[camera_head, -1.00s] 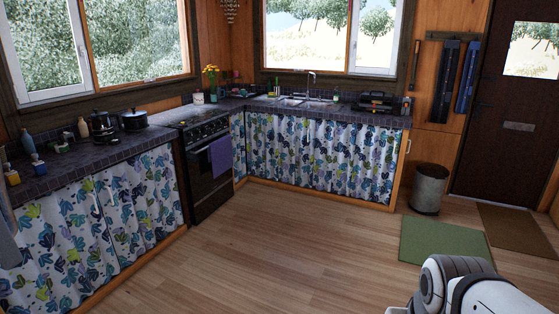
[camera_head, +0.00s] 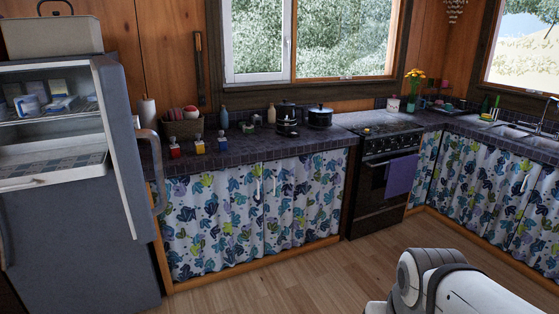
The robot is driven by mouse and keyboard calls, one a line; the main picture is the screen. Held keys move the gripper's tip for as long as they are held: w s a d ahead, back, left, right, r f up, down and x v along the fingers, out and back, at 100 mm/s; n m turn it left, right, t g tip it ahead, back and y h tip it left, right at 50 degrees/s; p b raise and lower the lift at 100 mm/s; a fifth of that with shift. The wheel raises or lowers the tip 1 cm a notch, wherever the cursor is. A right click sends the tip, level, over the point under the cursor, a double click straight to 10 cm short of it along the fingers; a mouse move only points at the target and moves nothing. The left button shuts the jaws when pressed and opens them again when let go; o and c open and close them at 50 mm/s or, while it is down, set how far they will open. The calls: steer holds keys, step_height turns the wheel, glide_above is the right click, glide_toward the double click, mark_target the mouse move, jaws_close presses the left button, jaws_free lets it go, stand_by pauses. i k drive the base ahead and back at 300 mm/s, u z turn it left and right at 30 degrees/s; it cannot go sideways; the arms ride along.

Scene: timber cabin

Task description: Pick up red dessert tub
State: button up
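I cannot make out a red dessert tub for certain. The upper compartment of the grey refrigerator (camera_head: 75,245) at the left stands open, with several small white and blue packages (camera_head: 60,104) on its shelf, too small to identify. On the counter to its right are a small red-bodied container (camera_head: 174,150) with a pale top, and a basket (camera_head: 168,128) holding red and pink round things. My gripper is not in view. Only a white and grey part of my own body shows at the lower right.
The tiled counter (camera_head: 240,149) with patterned curtains below runs along the wall. Dark pots (camera_head: 320,117) stand on it, left of the black stove (camera_head: 375,195) with a purple towel. The open refrigerator door (camera_head: 122,150) juts forward. The wooden floor (camera_head: 300,285) in front is clear.

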mark_target(175, 149)
steer(key=u, duration=0.6)
steer(key=i, duration=1.05)
steer(key=u, duration=0.4)
